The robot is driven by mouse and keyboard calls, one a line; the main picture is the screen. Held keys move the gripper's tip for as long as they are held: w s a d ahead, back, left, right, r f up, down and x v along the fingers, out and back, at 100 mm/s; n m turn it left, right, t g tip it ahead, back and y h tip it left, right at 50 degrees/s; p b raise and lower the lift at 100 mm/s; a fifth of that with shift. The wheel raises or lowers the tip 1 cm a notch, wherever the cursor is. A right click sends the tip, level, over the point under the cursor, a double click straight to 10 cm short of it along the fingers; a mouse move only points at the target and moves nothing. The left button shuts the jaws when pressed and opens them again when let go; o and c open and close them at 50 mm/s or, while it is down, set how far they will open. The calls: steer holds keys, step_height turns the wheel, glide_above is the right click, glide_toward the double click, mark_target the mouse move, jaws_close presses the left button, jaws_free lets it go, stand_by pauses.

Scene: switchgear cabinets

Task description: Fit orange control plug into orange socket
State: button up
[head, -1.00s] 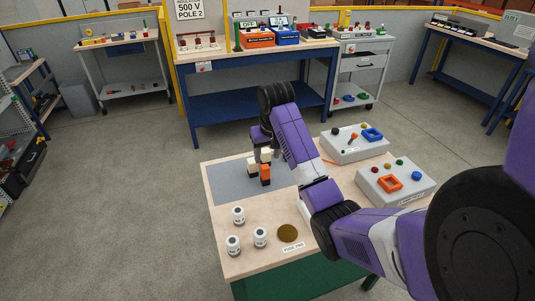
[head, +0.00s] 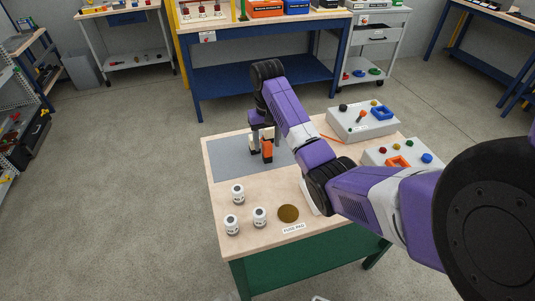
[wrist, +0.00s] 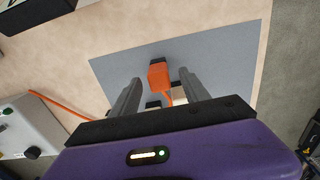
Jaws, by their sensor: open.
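The orange control plug (head: 267,149) stands on the grey mat (head: 228,160) on the worktable. In the wrist view the plug (wrist: 158,76) shows between the fingers, with a dark part at its far side and a thin orange piece trailing toward my palm. My gripper (wrist: 159,81) is open, pointing down, with one finger on each side of the plug and visible gaps. In the head view my gripper (head: 261,135) is over the mat.
The far grey box (head: 350,126) carries a blue frame (head: 382,112) and several knobs. Several white cylinders (head: 238,194) and a round brown pad (head: 288,213) occupy the table's front. An orange strip (head: 332,139) lies by the boxes. The mat's left side is clear.

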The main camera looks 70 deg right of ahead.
mark_target(267, 150)
steer(key=shift+s+f+p, duration=0.1)
steer(key=shift+f+p, duration=0.3)
steer(key=shift+f, duration=1.65)
steer(key=shift+c, duration=0.2)
jaws_close()
